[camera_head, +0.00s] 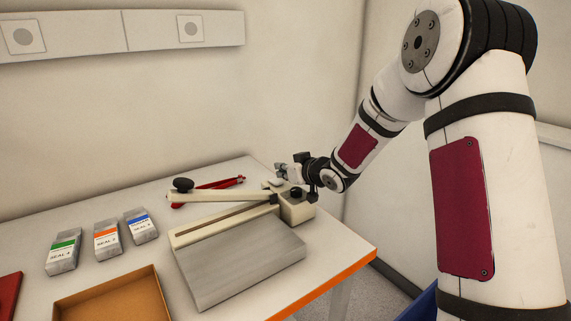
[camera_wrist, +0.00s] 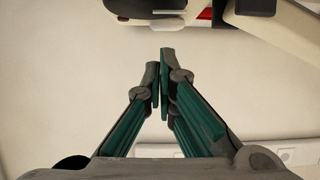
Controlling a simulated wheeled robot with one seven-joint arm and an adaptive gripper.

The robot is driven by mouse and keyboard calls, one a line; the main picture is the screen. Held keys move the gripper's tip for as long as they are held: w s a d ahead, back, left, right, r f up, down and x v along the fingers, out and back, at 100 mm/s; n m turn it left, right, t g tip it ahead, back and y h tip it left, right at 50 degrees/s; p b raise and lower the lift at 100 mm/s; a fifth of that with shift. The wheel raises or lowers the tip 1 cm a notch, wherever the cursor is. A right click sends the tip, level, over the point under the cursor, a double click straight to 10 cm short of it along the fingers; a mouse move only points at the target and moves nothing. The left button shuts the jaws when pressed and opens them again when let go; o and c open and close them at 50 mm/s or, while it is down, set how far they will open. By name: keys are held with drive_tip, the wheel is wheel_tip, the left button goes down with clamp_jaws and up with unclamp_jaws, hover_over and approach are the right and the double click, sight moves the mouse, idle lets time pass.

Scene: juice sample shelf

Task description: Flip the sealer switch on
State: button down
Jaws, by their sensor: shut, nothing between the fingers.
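The sealer is a cream press with a grey plate (camera_head: 240,262), a long lever arm (camera_head: 225,194) ending in a black knob, and a box (camera_head: 296,210) at its right end with a black dial on top. I cannot clearly pick out the switch; my gripper and wrist hide part of the box's far side. My gripper (camera_head: 282,168) is behind the box, shut and empty. In the wrist view its fingertips (camera_wrist: 164,55) meet below the sealer's dark and cream parts (camera_wrist: 155,8), apart from them in the picture. Whether they touch anything is unclear.
A red tool (camera_head: 208,190) lies behind the lever. Three sample packets (camera_head: 106,238) stand at left, with an orange-brown tray (camera_head: 112,298) in front. The table's orange edge (camera_head: 325,283) is at right. Wall sockets (camera_head: 190,29) are at the back.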

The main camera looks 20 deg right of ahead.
drive_tip(key=shift+s+f, duration=0.15)
drive_tip(key=shift+f, duration=0.4)
drive_tip(key=shift+s+d+f, duration=0.1)
drive_tip(key=shift+s+f, duration=0.1)
drive_tip(key=shift+f, duration=0.4)
drive_tip(key=shift+r, duration=0.25)
drive_tip(key=shift+r+p, duration=0.55)
drive_tip(key=shift+r, duration=0.15)
